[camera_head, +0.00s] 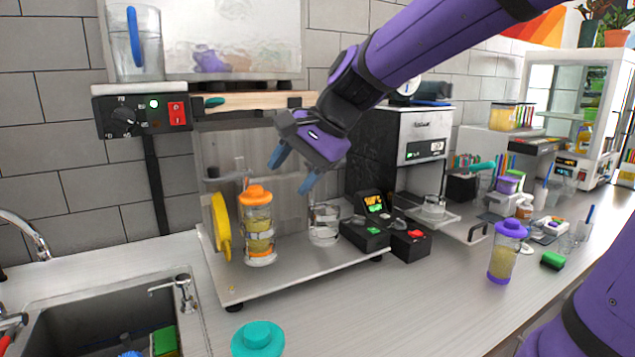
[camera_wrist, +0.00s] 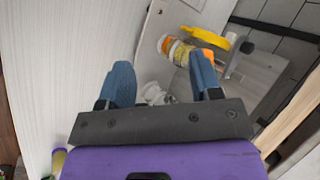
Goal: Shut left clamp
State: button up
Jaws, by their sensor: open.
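The cup sealer stands on the counter as a light grey base plate (camera_head: 290,277) with a clear back panel. A yellow rounded part (camera_head: 221,227) stands upright at its left; it may be the left clamp. It also shows at the top of the wrist view (camera_wrist: 204,37). Just right of it stands a clear cup with an orange lid (camera_head: 257,220) and yellowish contents, also in the wrist view (camera_wrist: 175,48). A clear glass vessel (camera_head: 324,224) stands further right. My gripper (camera_head: 289,178) is open and empty, above and right of the orange-lidded cup, fingers pointing down.
A control box (camera_head: 140,115) with a red switch hangs at upper left. A wooden bar (camera_head: 255,101) runs above the sealer. A small black display unit (camera_head: 366,222) and a coffee machine (camera_head: 420,150) stand right. A sink (camera_head: 100,320) and a teal lid (camera_head: 258,338) are in front.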

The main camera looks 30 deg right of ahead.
aim_at(215, 167)
jog(key=shift+s+d+f+n+h, duration=0.1)
jog(key=shift+s+d+n+h, duration=0.15)
jog(key=shift+s+n, duration=0.45)
jog(key=shift+s+d+f+n+h, duration=0.1)
jog(key=shift+s+d+n+h, duration=0.2)
jog(key=shift+s, duration=0.8)
jog(key=shift+s+d+f+n+h, duration=0.1)
jog(key=shift+s+d+n+h, duration=0.15)
jog(key=shift+s+n, duration=0.45)
jog(key=shift+s, duration=0.25)
